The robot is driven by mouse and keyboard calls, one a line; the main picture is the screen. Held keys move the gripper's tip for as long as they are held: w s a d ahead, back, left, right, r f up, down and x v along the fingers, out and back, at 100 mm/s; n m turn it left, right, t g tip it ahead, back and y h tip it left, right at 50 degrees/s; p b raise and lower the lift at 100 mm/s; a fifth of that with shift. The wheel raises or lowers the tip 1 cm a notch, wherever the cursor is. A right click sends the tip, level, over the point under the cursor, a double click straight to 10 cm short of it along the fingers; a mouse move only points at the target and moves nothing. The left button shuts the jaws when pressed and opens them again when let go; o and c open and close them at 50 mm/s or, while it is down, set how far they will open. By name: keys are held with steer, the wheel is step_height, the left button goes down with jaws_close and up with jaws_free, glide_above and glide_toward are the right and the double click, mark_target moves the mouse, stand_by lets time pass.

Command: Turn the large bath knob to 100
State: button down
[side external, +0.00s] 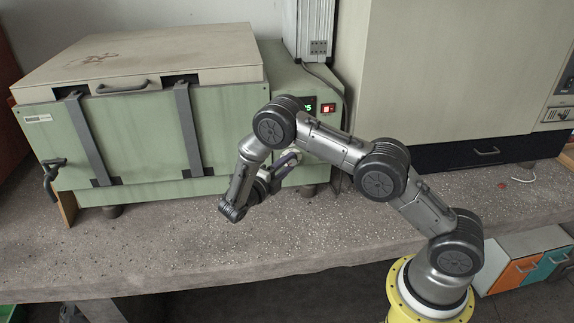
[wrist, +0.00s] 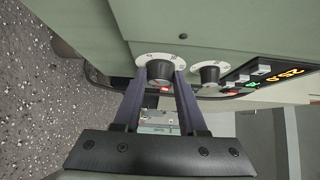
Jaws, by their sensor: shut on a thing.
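The large bath knob (wrist: 160,71) is a dark knob on a white marked dial on the pale green bath panel, seen in the wrist view. Its scale marks are too small to read. My gripper (wrist: 163,75) has one finger on each side of the knob and is shut on it. In the side view my gripper (side external: 292,160) is at the right part of the green bath's front (side external: 140,135). The knob is hidden there behind my arm and fingers.
A smaller knob (wrist: 209,73) sits close beside the large one. Beyond it are buttons (wrist: 262,69) and a lit amber display (wrist: 289,74). In the side view a red switch (side external: 328,108) shows above my arm. The speckled bench (side external: 180,235) in front is clear.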

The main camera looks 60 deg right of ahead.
steer(key=shift+s+d+r+m+t+y, duration=0.3)
steer(key=shift+m+t+y, duration=1.25)
steer(key=shift+y, duration=0.65)
steer(key=shift+s+d+r+m+t+y, duration=0.25)
steer(key=shift+m+t+y, duration=1)
steer(key=shift+m+y, duration=0.8)
steer(key=shift+s+d+r+m+t+y, duration=0.3)
steer(key=shift+m+t+y, duration=1.15)
steer(key=shift+y, duration=0.9)
steer(key=shift+m, duration=0.25)
steer(key=shift+c, duration=2.3)
jaws_free()
steer(key=v, duration=1.3)
steer(key=shift+s+d, duration=0.15)
steer(key=shift+s, duration=0.35)
steer(key=shift+r+t+y, duration=0.15)
steer(key=shift+t+y, duration=0.1)
steer(key=shift+y, duration=0.05)
